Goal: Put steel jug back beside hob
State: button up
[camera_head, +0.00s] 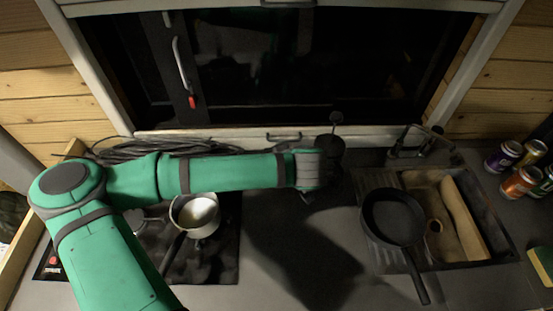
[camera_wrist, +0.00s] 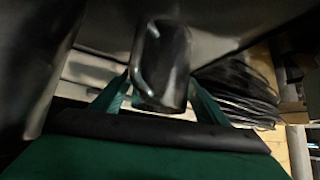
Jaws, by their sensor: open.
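A dark, shiny vessel with a pale loop handle, which looks like the steel jug (camera_wrist: 172,62), stands between my open fingers in the wrist view. I cannot tell whether the fingers touch it. In the head view a dark upright shape with a thin knobbed stem (camera_head: 331,148) stands at the back of the counter by my gripper (camera_head: 318,170); I cannot tell whether this is the same vessel. My gripper also shows in the wrist view (camera_wrist: 160,100). The black hob (camera_head: 217,265) is at the left, partly hidden by my arm.
A saucepan (camera_head: 196,212) stands on the hob. A black frying pan (camera_head: 392,217) rests over the sink (camera_head: 478,264). Several cans (camera_head: 520,182) and a sponge (camera_head: 543,264) are at the right. Coiled cable (camera_head: 130,150) lies along the back. The counter between hob and sink is clear.

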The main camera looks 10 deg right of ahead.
jog(key=v, duration=1.2)
